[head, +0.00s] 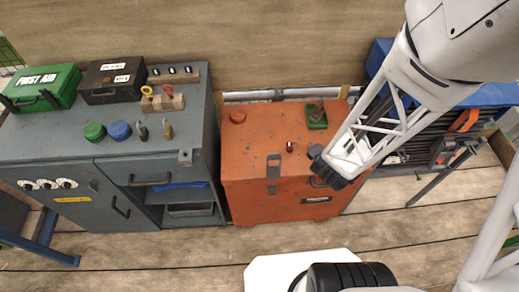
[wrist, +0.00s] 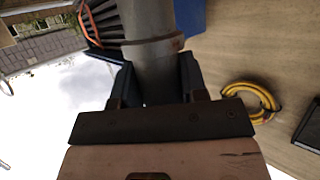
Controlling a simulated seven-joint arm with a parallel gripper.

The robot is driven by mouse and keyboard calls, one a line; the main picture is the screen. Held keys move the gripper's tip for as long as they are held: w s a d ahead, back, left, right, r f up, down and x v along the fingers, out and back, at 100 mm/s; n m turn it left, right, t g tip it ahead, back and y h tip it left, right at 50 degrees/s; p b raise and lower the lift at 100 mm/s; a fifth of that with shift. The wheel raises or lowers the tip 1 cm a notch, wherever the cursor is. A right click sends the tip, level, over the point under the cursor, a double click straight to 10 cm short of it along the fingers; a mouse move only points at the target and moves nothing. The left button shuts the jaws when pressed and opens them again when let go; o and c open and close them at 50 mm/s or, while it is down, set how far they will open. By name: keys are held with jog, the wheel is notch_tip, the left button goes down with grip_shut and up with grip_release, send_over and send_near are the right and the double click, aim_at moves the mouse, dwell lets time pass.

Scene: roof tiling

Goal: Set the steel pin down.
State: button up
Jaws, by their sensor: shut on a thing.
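The steel pin (wrist: 152,75) is a thick grey cylinder with a wider collar, seen close up in the wrist view. My gripper (wrist: 157,88) is shut on it, one dark finger on each side. Its upper end runs out of the top of that view. In the head view my gripper (head: 335,170) is over the right front part of the orange chest (head: 262,193). The pin cannot be made out clearly there, and I cannot tell how far it is above the chest.
The chest top bears an orange-red round cap (head: 237,117), a green block (head: 317,117) with a dark piece on it, and a small dark red item (head: 290,147). A grey cabinet (head: 60,135) stands left. A yellow ring (wrist: 250,101) shows in the wrist view.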

jog(key=w+a, duration=1.1)
jog(key=a, duration=0.5)
jog(key=w+a, duration=0.2)
jog(key=a, duration=1)
jog(key=shift+d+f, duration=0.2)
jog(key=shift+f, duration=1.1)
jog(key=shift+d+f, duration=0.2)
jog(key=shift+f, duration=1.1)
notch_tip(320, 180, down, 6)
jog(key=shift+f, duration=0.15)
jog(key=shift+f, duration=0.1)
jog(key=shift+f, duration=1.75)
